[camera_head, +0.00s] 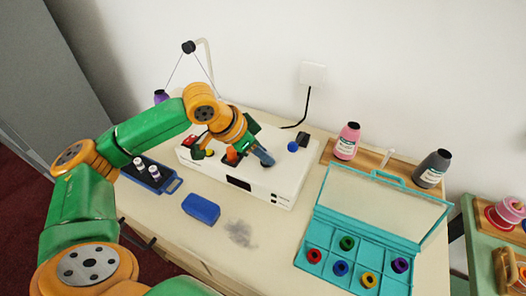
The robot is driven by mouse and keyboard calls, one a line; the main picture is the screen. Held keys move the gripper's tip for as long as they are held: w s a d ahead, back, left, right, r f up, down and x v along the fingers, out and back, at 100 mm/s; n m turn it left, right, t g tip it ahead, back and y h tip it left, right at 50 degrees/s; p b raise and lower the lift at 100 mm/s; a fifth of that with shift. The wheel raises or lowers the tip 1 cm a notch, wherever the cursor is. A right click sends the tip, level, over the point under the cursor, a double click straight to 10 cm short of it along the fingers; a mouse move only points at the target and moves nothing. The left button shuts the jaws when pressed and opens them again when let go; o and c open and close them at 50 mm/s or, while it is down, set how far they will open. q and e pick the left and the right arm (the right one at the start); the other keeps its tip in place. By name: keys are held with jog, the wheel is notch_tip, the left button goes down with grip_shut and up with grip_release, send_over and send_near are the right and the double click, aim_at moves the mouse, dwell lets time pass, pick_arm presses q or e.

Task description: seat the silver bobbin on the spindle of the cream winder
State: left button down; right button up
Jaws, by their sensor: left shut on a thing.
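The cream winder (287,192) is a long pale box on the counter, with a dark display on its front and coloured parts on top. My left gripper (264,157) reaches down over the winder's top. It is shut on a small grey thing at its tip, too small and too covered to name for sure. I cannot tell whether that thing touches the winder. The spindle cannot be made out. Small silver-white bobbins (139,163) stand in a dark blue tray (172,186) left of the winder. My right gripper is out of view.
A blue block (201,208) and a grey smudge (240,234) lie in front of the winder. An open teal case (330,273) holds several coloured bobbins. Pink (347,142) and dark grey (433,169) bottles stand behind it. A thin thread stand (209,62) rises behind my arm.

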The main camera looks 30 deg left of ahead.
pick_arm(q)
jog(key=c, duration=0.5)
grip_release()
jog(key=shift+c, duration=0.2)
jog(key=v, duration=0.7)
jog(key=shift+s, duration=0.1)
